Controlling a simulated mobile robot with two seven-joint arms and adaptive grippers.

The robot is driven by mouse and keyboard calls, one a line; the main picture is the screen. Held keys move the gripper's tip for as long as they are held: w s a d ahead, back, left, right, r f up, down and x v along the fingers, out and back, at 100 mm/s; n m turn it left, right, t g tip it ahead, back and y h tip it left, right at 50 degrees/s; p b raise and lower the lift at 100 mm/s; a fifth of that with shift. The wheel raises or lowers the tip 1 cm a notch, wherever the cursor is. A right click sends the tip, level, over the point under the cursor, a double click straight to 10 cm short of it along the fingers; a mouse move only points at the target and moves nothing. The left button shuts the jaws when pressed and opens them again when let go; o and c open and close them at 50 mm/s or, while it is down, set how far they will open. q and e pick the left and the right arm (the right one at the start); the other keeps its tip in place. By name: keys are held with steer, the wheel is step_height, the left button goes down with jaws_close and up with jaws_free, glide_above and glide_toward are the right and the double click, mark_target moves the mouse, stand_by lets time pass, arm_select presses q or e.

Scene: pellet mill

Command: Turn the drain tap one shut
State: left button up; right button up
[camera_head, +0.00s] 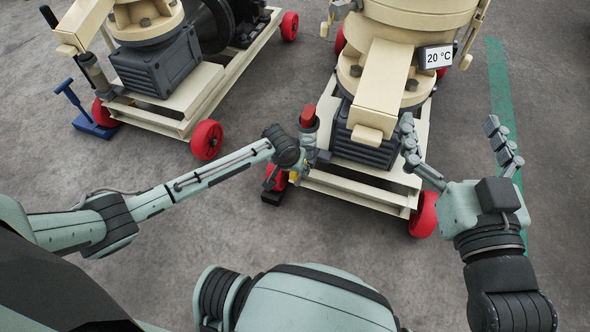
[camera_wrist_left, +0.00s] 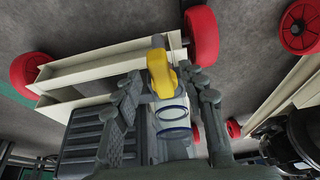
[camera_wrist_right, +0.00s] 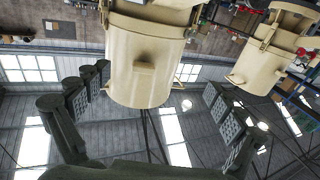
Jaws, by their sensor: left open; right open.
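The drain tap has a yellow handle (camera_wrist_left: 160,75) on a grey body with blue rings (camera_wrist_left: 172,118), seen in the left wrist view. In the head view only a small yellow bit (camera_head: 293,177) shows beside my left wrist. My left gripper (camera_wrist_left: 166,88) is open, with its fingers on either side of the tap. I cannot tell whether they touch it. In the head view the left gripper (camera_head: 312,158) is partly hidden, by the front corner of the mill's cart. My right gripper (camera_head: 453,130) is open and empty, right of the mill.
The cream pellet mill (camera_head: 383,85) stands on a cart (camera_head: 370,188) with red wheels (camera_head: 424,215) and carries a 20 °C display (camera_head: 437,57). A second mill (camera_head: 158,62) stands at the left on a similar cart. A blue T-handled object (camera_head: 88,118) is beside it. Floor between the carts is clear.

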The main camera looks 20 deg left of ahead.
arm_select(q)
steer(key=shift+w+f, duration=0.2)
steer(key=shift+f, duration=0.3)
arm_select(e)
steer(key=shift+s+a+r+t+y, duration=0.1)
steer(key=shift+a+r+t+y, duration=0.15)
steer(key=shift+r, duration=0.25)
steer(key=shift+s+a+r+t+y, duration=0.1)
steer(key=shift+r+t+y, duration=0.05)
steer(key=shift+r+t, duration=0.25)
arm_select(q)
jaws_close()
